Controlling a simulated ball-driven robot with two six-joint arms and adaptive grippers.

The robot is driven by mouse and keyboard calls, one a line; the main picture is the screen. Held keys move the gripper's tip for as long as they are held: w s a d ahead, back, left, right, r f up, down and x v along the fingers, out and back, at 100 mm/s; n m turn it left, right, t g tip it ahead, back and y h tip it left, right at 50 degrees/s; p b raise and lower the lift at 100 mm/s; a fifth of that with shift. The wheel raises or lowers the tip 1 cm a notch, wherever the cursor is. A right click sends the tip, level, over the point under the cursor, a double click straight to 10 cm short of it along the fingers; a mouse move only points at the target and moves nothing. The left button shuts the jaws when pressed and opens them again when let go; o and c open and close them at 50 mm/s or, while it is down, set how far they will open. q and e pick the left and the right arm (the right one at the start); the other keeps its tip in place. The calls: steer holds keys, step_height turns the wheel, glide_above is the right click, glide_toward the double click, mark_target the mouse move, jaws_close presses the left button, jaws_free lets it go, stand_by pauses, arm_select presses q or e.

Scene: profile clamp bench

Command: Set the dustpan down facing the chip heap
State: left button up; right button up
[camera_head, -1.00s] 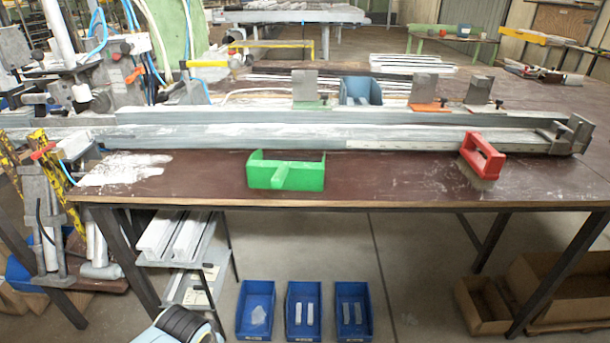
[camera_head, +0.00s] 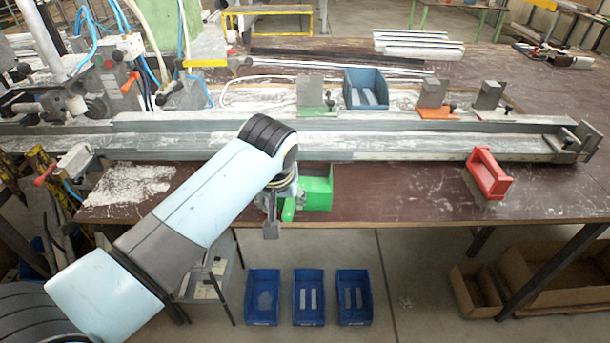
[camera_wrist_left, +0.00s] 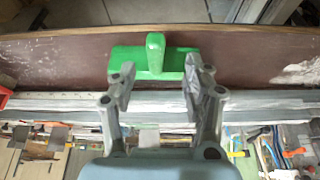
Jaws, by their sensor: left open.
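The green dustpan (camera_head: 317,193) lies on the brown bench near its front edge, partly hidden behind my left wrist in the head view. In the left wrist view the dustpan (camera_wrist_left: 127,60) shows with its handle (camera_wrist_left: 155,52) pointing toward the bench's front edge. My left gripper (camera_head: 272,222) is at the dustpan; in the left wrist view the open fingers (camera_wrist_left: 157,85) stand apart near the dustpan, with nothing held between them. The pale chip heap (camera_head: 128,186) lies on the bench to the left of the dustpan. My right gripper is not in view.
A red brush (camera_head: 489,174) stands on the bench at the right. A long grey profile rail (camera_head: 400,146) runs behind the dustpan. Blue bins (camera_head: 308,297) sit on the floor below. The bench between dustpan and brush is clear apart from scattered dust.

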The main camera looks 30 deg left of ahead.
mark_target(289, 205)
arm_select(q)
steer(key=shift+w+r, duration=0.3)
steer(key=shift+r, duration=0.2)
steer(key=shift+w+r, duration=0.25)
steer(key=shift+r, duration=0.25)
steer(key=shift+f, duration=0.1)
steer(key=shift+w+f, duration=0.2)
steer(key=shift+f, duration=0.3)
steer(key=shift+b+x, duration=1.65)
steer(key=shift+x, duration=2.25)
steer(key=shift+a, duration=0.1)
jaws_close()
